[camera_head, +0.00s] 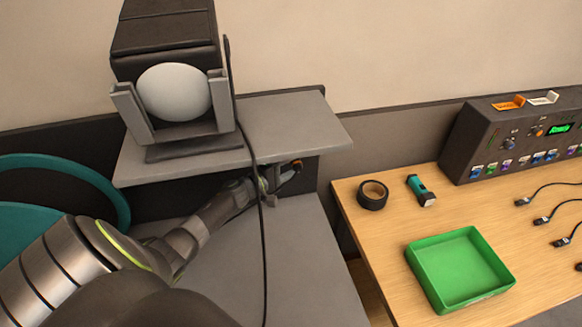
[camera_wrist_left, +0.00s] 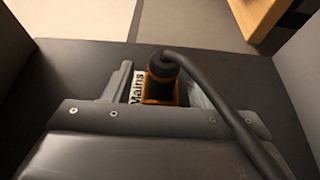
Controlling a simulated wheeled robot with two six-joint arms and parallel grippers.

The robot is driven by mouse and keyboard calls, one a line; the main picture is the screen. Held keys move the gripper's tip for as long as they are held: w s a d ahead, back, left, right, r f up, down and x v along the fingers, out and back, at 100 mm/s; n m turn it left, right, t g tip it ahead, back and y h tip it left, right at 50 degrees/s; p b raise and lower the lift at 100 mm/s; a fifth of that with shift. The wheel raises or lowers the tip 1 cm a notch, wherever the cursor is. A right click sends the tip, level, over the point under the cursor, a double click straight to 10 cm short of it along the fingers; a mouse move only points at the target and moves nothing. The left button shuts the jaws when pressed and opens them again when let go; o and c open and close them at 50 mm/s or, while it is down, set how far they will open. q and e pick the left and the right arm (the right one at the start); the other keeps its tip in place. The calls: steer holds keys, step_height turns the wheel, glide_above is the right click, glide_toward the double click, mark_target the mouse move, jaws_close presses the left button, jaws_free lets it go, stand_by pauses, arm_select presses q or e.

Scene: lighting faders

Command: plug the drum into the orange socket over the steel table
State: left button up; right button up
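My left gripper (camera_head: 270,188) reaches in low under the grey shelf, above the steel table (camera_head: 300,262). A small orange fitting (camera_head: 297,164) with a black piece shows just beyond its fingertips. In the left wrist view an orange body with a black plug end (camera_wrist_left: 162,68) sits between the fingers (camera_wrist_left: 155,88), beside a white "Mains" label (camera_wrist_left: 138,86). A black cable (camera_wrist_left: 225,115) curves from it to the lower right. I cannot tell whether the fingers grip it or whether it is seated. A teal ring (camera_head: 112,192), possibly the drum, is partly hidden by my left arm. My right gripper is out of view.
A black lamp (camera_head: 165,45) stands on the shelf (camera_head: 290,120); its cable (camera_head: 262,230) hangs past my left gripper. On the wooden table are black tape (camera_head: 372,195), a teal torch (camera_head: 420,190), a green tray (camera_head: 420,263), a control panel (camera_head: 490,135) and loose plugs.

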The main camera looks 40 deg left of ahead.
arm_select(q)
steer(key=shift+o, duration=0.4)
steer(key=shift+f, duration=0.1)
steer(key=shift+s, duration=0.15)
steer(key=b+v, duration=0.3)
steer(key=v, duration=1.4)
steer(key=shift+a, duration=0.15)
steer(key=shift+f, duration=0.1)
